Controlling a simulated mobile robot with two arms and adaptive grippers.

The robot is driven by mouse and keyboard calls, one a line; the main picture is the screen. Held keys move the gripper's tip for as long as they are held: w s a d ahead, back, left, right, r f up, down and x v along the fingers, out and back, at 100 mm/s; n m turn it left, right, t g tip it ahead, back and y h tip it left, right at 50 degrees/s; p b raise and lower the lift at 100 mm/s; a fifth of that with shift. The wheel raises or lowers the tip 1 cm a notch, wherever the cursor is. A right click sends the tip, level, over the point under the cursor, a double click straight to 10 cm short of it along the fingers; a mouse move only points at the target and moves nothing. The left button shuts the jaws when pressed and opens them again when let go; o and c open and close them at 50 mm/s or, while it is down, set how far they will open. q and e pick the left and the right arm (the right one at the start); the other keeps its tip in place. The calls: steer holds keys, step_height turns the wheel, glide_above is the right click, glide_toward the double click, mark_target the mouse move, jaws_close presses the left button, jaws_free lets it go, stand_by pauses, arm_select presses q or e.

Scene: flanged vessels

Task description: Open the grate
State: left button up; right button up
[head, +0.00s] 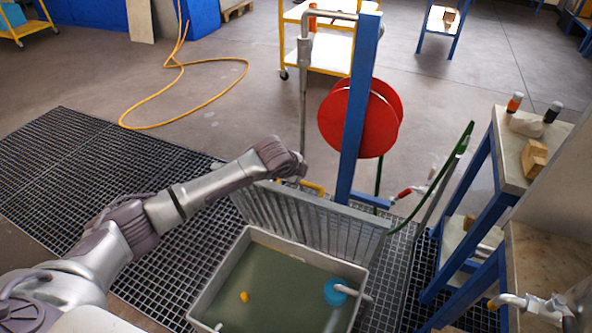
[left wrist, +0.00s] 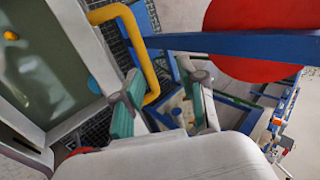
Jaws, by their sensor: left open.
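The grey slatted grate (head: 300,217) stands raised, nearly upright, along the back edge of the basin (head: 215,283), leaving the basin's top uncovered. A yellow handle (head: 313,187) is on the grate's top edge; it shows as a bent yellow bar in the left wrist view (left wrist: 151,75). My left gripper (head: 301,178) is at the top of the grate, close to the handle. In the left wrist view its fingers (left wrist: 160,75) are apart, and the handle passes by the left-hand finger; I cannot tell whether they touch. My right gripper is not visible.
Greenish water in the basin holds a small yellow object (head: 243,297) and a blue round object (head: 334,291). A blue post (head: 359,110) with a red reel (head: 335,115) rises just behind the grate. A blue-legged bench (head: 508,165) stands right. Floor grating (head: 75,165) lies clear at left.

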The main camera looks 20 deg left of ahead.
arm_select(q)
steer(key=shift+v, duration=1)
steer(key=shift+f, duration=0.1)
